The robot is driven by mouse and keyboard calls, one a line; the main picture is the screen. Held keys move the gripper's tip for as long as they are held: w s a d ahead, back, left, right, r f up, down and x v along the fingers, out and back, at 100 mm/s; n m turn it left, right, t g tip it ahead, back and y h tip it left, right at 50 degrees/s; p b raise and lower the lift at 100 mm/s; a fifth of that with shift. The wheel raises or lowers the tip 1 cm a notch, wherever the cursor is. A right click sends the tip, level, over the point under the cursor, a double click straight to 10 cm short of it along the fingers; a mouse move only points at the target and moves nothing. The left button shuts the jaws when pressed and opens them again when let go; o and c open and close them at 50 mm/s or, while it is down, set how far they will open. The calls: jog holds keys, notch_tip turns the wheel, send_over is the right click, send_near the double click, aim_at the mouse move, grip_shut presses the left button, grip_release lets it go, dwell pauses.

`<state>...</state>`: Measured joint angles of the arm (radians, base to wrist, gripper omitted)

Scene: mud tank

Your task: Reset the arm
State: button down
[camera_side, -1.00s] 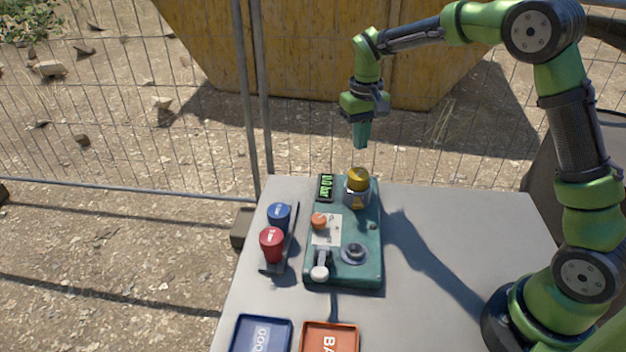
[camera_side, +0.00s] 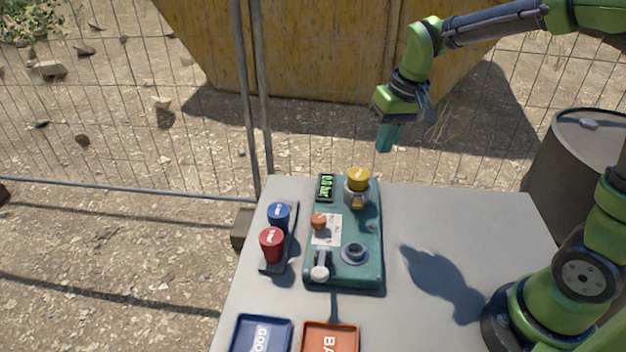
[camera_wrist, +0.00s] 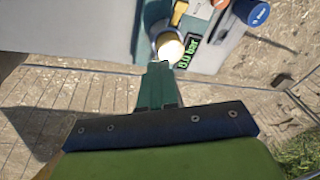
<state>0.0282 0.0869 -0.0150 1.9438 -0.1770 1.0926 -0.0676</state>
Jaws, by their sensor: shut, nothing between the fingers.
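My gripper (camera_side: 386,138) is shut and empty, raised in the air above the far part of the table, to the right of the yellow-topped fitting. Its teal fingers show in the wrist view (camera_wrist: 158,80), pressed together. The teal test panel (camera_side: 343,255) lies on the grey table (camera_side: 450,240). It bears a green-lit display (camera_side: 326,187), a yellow-capped fitting (camera_side: 358,180), an orange knob (camera_side: 319,221), a grey round socket (camera_side: 354,253) and a lever with a white knob (camera_side: 320,273). The display also shows in the wrist view (camera_wrist: 188,50).
A blue cap (camera_side: 278,214) and a red cap (camera_side: 271,242) stand in a dark rack left of the panel. A blue tray (camera_side: 262,320) and an orange tray (camera_side: 330,326) lie at the front. A mesh fence (camera_side: 120,189) and a drum (camera_side: 578,160) stand beyond the table.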

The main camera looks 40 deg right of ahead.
jog(key=s+a+r+t, duration=0.1)
jog(key=s+r+t, duration=0.1)
jog(key=s, duration=0.5)
jog(key=s+a+r+t+y, duration=0.1)
jog(key=s+a+r+t, duration=0.1)
jog(key=s, duration=0.5)
jog(key=shift+s+r+t, duration=0.3)
jog(key=shift+r+t, duration=0.2)
jog(key=shift+r, duration=0.55)
